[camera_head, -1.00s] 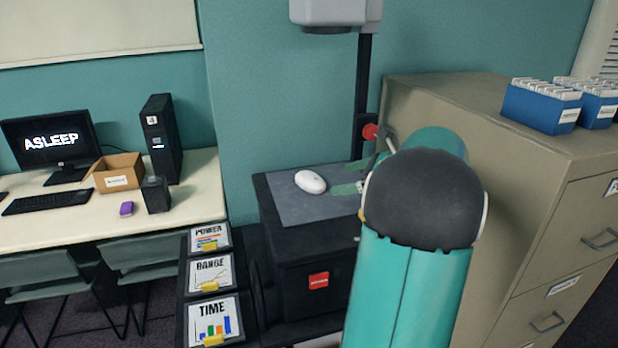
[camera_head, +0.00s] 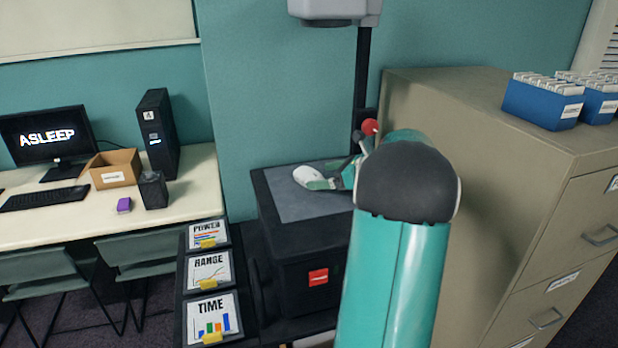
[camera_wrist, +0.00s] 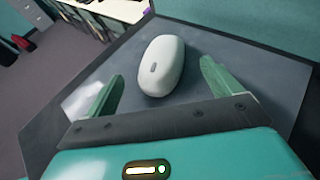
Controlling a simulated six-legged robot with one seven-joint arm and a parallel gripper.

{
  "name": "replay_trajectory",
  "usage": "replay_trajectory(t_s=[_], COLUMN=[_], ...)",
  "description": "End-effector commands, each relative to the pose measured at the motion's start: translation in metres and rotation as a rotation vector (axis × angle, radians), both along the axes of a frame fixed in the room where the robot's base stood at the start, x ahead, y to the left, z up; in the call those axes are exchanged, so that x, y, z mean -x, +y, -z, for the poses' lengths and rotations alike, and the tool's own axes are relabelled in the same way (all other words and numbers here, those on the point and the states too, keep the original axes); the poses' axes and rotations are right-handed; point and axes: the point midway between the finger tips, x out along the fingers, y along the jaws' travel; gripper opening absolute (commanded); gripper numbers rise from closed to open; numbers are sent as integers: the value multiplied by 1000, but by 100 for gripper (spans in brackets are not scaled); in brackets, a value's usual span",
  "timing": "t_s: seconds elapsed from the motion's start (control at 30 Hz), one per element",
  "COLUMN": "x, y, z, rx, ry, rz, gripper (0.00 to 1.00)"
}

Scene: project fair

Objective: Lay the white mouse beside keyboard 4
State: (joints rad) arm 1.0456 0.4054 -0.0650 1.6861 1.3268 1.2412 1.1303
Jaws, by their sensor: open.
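The white mouse (camera_head: 305,174) lies on the grey glass top of the overhead projector (camera_head: 300,208). In the wrist view the mouse (camera_wrist: 162,66) lies just ahead of and partly between the two green fingers of my gripper (camera_wrist: 162,92). The fingers are apart, with a gap on each side of the mouse. In the head view my gripper (camera_head: 325,184) reaches the mouse from the right and covers part of it. A black keyboard (camera_head: 45,198) lies on the white desk at the left; no number on it can be read.
A tan filing cabinet (camera_head: 530,190) with blue card boxes (camera_head: 543,103) stands close right of my arm. The projector's post (camera_head: 362,80) rises behind the glass.

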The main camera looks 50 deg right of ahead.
Motion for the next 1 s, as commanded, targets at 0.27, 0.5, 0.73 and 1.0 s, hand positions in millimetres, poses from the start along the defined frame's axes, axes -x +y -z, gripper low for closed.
replay_trajectory(t_s=[0.27,0.5,0.73,1.0], x=[-35,-36,-36,-36], y=[8,8,8,8], z=[15,15,15,15], rx=[0,1,1,2], ry=[0,0,0,-1], rz=[-2,0,0,-1], gripper=[90,86,41,29])
